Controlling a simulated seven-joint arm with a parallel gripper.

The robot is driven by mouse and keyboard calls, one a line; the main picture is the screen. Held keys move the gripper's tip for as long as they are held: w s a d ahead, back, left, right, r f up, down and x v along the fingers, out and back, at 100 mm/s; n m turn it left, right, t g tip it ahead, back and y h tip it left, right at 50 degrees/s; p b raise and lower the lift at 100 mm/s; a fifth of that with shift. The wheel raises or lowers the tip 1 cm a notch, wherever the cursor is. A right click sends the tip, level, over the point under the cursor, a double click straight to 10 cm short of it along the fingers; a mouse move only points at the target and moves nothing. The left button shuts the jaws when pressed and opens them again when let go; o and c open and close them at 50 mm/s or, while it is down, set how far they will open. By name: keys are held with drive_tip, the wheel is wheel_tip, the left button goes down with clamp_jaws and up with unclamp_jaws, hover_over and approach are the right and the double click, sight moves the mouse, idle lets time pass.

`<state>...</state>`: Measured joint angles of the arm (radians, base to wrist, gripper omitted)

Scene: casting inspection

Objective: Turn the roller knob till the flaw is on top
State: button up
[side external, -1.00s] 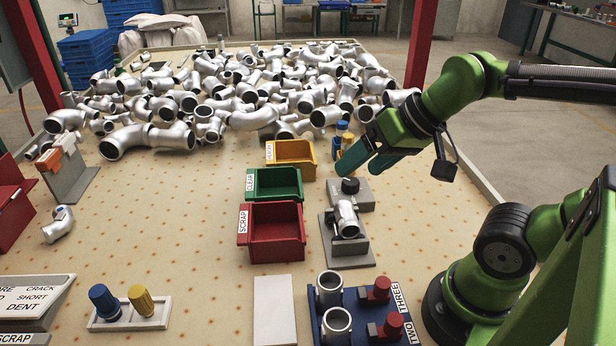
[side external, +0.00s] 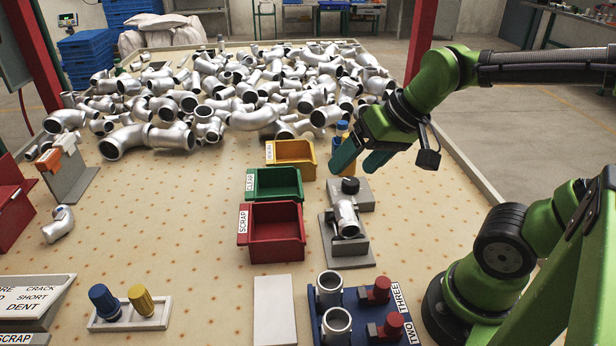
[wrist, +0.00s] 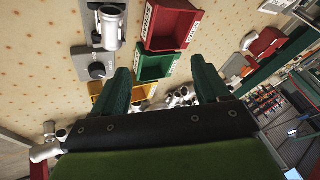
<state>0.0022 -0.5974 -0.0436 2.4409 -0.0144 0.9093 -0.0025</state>
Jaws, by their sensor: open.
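The roller stand (side external: 348,240) is a grey block on a plate right of the bins, with a silver pipe fitting (side external: 346,218) resting on it. The black roller knob (side external: 350,185) sits on a grey block behind the fitting. In the wrist view the fitting (wrist: 109,28) and the knob (wrist: 97,70) show at upper left. No flaw can be made out on the fitting. My gripper (side external: 356,164) is open and empty, with green fingers just above and behind the knob, not touching it. In the wrist view the gripper (wrist: 162,85) has its fingers apart, with the knob outside them to the left.
Red SCRAP (side external: 277,246), green (side external: 283,195) and yellow (side external: 296,163) bins stand left of the roller. Blue and yellow markers (side external: 342,130) stand behind my gripper. A blue fixture (side external: 365,335) is in front. Silver fittings (side external: 230,95) fill the table's back.

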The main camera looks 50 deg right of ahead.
drive_tip(key=w+d+f+g+h, duration=0.25)
drive_tip(key=w+d+g, duration=0.25)
drive_tip(key=w+d, duration=0.6)
drive_tip(key=n+g, duration=0.1)
drive_tip(key=n, duration=0.2)
approach(350, 180)
wheel_tip(350, 180, down, 9)
drive_tip(key=shift+w+d+f, duration=0.1)
drive_tip(key=shift+d, duration=0.05)
drive_tip(key=c, duration=1)
drive_tip(key=shift+c, duration=0.2)
